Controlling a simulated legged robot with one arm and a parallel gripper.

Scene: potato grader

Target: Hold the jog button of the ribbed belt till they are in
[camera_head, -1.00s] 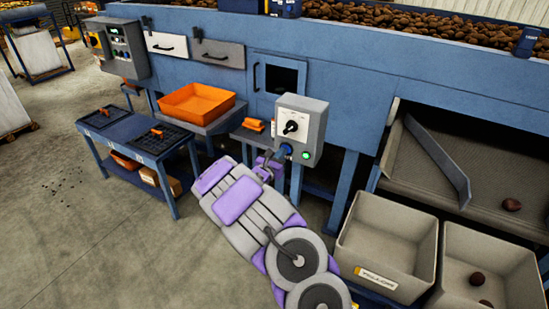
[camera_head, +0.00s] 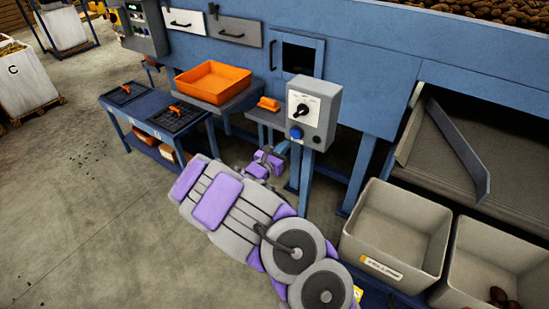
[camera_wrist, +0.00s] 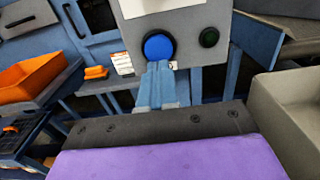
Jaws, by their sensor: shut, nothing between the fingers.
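A grey control box (camera_head: 328,98) carries a black rotary switch (camera_head: 301,110), a blue button (camera_head: 295,132) and a dark green lamp (camera_head: 317,140). The wrist view shows the blue button (camera_wrist: 158,46) almost whole, with the unlit lamp (camera_wrist: 209,37) to its right. My gripper (camera_head: 284,148) is shut and empty, just below and in front of the button. Its fingertips (camera_wrist: 159,66) overlap the button's lower edge in the wrist view; contact is unclear. The sloping grey belt (camera_head: 438,150) lies at right, its visible part bare. Potatoes (camera_head: 498,294) lie in the right crate (camera_head: 475,265).
A left crate (camera_head: 364,240) with a label looks empty. An orange tray (camera_head: 212,78) stands on a shelf, and an orange item (camera_head: 268,103) lies beside the box. A blue bench (camera_head: 146,125) holds black trays.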

